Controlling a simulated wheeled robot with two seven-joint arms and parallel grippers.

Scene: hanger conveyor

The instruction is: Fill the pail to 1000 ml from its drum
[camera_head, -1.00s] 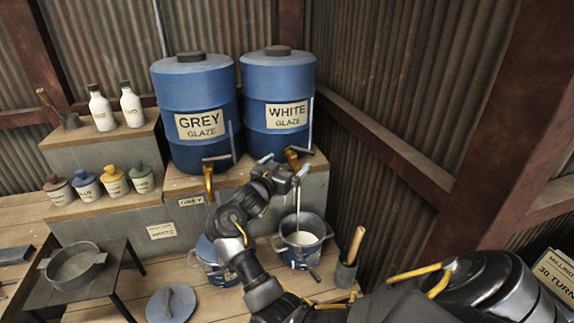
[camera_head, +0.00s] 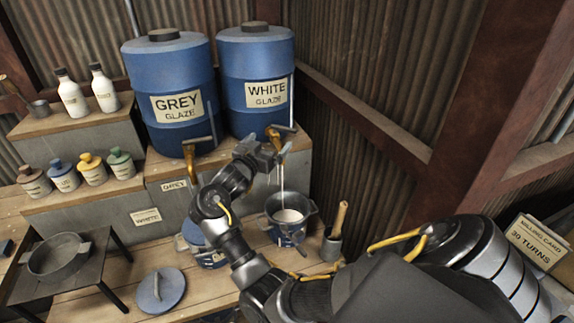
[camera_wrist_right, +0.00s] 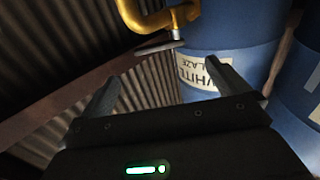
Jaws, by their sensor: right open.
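The blue drum labelled WHITE GLAZE (camera_head: 255,65) stands on a grey block at the back. Its brass tap (camera_head: 275,140) sticks out at the front; it also shows in the right wrist view (camera_wrist_right: 150,18), with its lever. A thin white stream (camera_head: 281,178) runs from the tap into the blue pail (camera_head: 291,232) below. White glaze (camera_head: 289,215) shows inside the pail; I cannot read its level. My right gripper (camera_head: 283,153) is open and empty just beside the tap; its two separated fingers show in the right wrist view (camera_wrist_right: 165,85). My left gripper is out of view.
The GREY GLAZE drum (camera_head: 165,85) stands left with its own tap (camera_head: 190,155). A second blue pail (camera_head: 205,255) is partly hidden behind my right arm. A tool holder (camera_head: 331,247), a round lid (camera_head: 160,292) and a pan on a stand (camera_head: 60,262) are nearby.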

